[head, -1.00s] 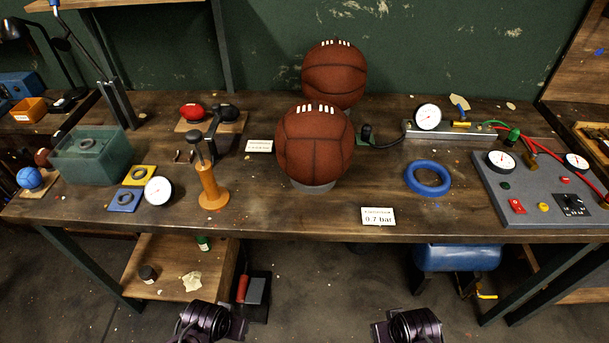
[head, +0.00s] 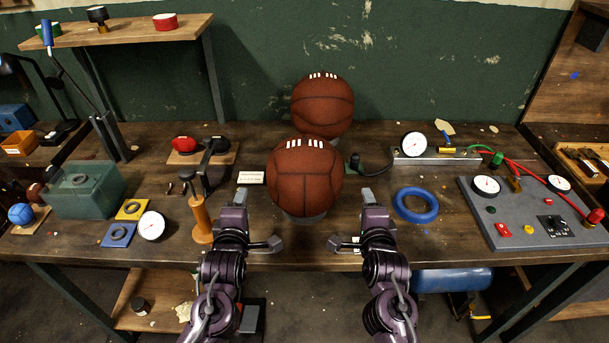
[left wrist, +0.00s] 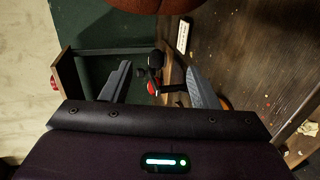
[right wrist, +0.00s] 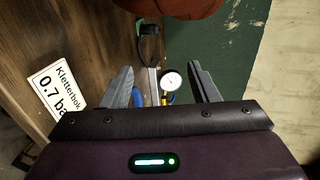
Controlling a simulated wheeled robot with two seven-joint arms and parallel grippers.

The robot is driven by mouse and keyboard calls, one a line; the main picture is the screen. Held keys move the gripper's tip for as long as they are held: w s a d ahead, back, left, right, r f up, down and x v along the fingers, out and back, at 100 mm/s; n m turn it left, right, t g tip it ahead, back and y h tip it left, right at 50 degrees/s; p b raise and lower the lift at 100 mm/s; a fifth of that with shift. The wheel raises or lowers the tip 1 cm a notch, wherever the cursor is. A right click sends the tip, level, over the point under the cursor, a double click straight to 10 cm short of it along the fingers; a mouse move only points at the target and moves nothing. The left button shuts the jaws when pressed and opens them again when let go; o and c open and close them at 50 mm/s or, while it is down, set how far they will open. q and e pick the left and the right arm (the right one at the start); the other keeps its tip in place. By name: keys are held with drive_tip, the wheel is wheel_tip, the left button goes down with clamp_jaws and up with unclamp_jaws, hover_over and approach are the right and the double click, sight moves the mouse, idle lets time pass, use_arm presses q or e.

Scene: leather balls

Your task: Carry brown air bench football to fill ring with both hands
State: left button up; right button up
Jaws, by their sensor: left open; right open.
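Two brown laced balls stand on the workbench. The front ball (head: 304,180) rests on a grey ring-like stand (head: 305,218); the rear ball (head: 322,106) is behind it against the wall side. A blue ring (head: 415,205) lies flat on the bench, right of the front ball. My left gripper (head: 258,220) is open and empty, front left of the front ball. My right gripper (head: 352,219) is open and empty, front right of it. Neither touches the ball. Part of a brown ball shows at the top of the left wrist view (left wrist: 142,5) and the right wrist view (right wrist: 170,8).
An orange-handled pump (head: 201,220) stands close to my left arm. A gauge rail (head: 440,155) and a grey control panel (head: 530,212) with hoses are at right. A teal tank (head: 88,190) is at left. A "0.7 bar" card (right wrist: 55,88) lies near my right gripper.

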use_arm(q)
drive_tip(key=shift+r, duration=0.15)
use_arm(e)
drive_tip(key=shift+r, duration=0.1)
use_arm(q)
drive_tip(key=d+x, duration=0.1)
drive_tip(key=x, duration=1.3)
drive_tip(key=shift+d, duration=0.3)
use_arm(e)
drive_tip(key=a+x, duration=0.1)
drive_tip(key=x, duration=1.3)
drive_tip(key=shift+a, duration=0.25)
use_arm(q)
drive_tip(key=shift+w, duration=0.1)
